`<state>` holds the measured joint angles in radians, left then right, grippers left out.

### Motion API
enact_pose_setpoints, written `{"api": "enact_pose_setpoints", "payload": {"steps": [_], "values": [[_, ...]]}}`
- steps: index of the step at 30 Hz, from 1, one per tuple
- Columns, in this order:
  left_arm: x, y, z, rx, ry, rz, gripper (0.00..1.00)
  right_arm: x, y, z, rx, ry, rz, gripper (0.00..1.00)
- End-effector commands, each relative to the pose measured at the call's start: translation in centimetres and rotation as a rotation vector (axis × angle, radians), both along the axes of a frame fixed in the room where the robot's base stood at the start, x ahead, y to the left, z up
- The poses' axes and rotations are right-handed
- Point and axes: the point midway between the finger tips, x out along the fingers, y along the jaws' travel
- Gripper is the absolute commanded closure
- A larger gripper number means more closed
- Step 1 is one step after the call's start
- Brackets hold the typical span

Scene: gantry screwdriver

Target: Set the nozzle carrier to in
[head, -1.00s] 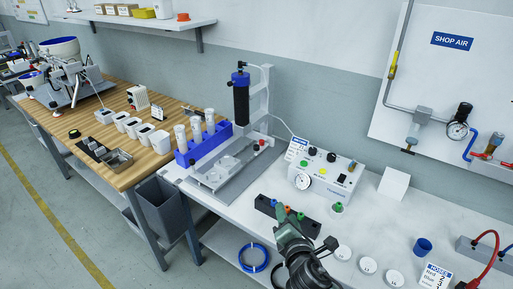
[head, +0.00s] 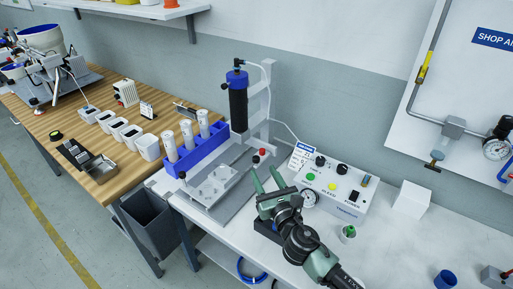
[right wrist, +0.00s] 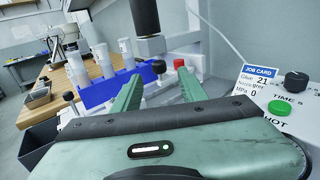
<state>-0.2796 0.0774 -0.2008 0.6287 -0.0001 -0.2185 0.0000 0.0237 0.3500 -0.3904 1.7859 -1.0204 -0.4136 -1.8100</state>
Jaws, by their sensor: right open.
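The dispensing stand's grey base (head: 228,205) holds a pale fixture plate with cups (head: 212,187), likely the nozzle carrier; I cannot tell its setting. Black knobs stand at its left (head: 182,175) and right (head: 255,159), beside a red knob (head: 262,151). The black-barrelled dispenser (head: 238,105) hangs above. My right gripper (head: 266,176) is open and empty, its fingers reaching toward the right-hand knobs. In the right wrist view, a black knob (right wrist: 159,67) shows between and beyond the fingertips, with the red knob (right wrist: 179,63) beside it. The gripper seems apart from both.
A blue rack (head: 196,152) with white tubes stands behind left of the fixture. A white control box (head: 335,190) with a gauge and buttons is close to the right of the gripper. A black block (head: 266,229) is partly hidden behind my arm.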

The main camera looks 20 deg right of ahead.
Motion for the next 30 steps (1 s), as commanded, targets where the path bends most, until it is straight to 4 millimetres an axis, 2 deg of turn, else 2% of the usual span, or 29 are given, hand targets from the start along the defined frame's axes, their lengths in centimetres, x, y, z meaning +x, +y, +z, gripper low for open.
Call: {"api": "enact_pose_setpoints", "payload": {"steps": [4,9,13,18,24,27,28,30], "values": [[-0.3,0.0,0.0,0.000,0.004,0.001,0.58,1.2,0.1,0.1,0.002,-0.001,-0.001,0.57],[-2.9,0.2,-0.1,0.003,0.039,0.001,0.58,4.0,0.1,0.1,0.002,-0.001,-0.002,0.57],[-4.1,0.5,-0.2,0.007,0.057,0.000,0.58,6.0,0.2,0.0,0.003,-0.001,-0.002,0.57],[-3.4,0.5,-0.2,0.008,0.049,0.001,0.58,7.5,0.3,0.0,0.003,0.000,-0.001,0.57],[-1.3,0.3,-0.1,0.005,0.017,0.000,0.58,7.8,0.3,-0.1,0.003,0.001,-0.001,0.57],[-1.1,0.3,-0.1,0.004,0.014,0.000,0.58,7.7,0.3,0.0,0.003,0.001,-0.001,0.57],[-1.2,0.3,-0.1,0.004,0.014,0.000,0.58,7.7,0.3,0.0,0.003,0.001,-0.001,0.63],[-1.3,0.3,-0.1,0.004,0.017,0.000,0.58,7.7,0.3,0.0,0.003,0.000,-0.001,0.82]]}}
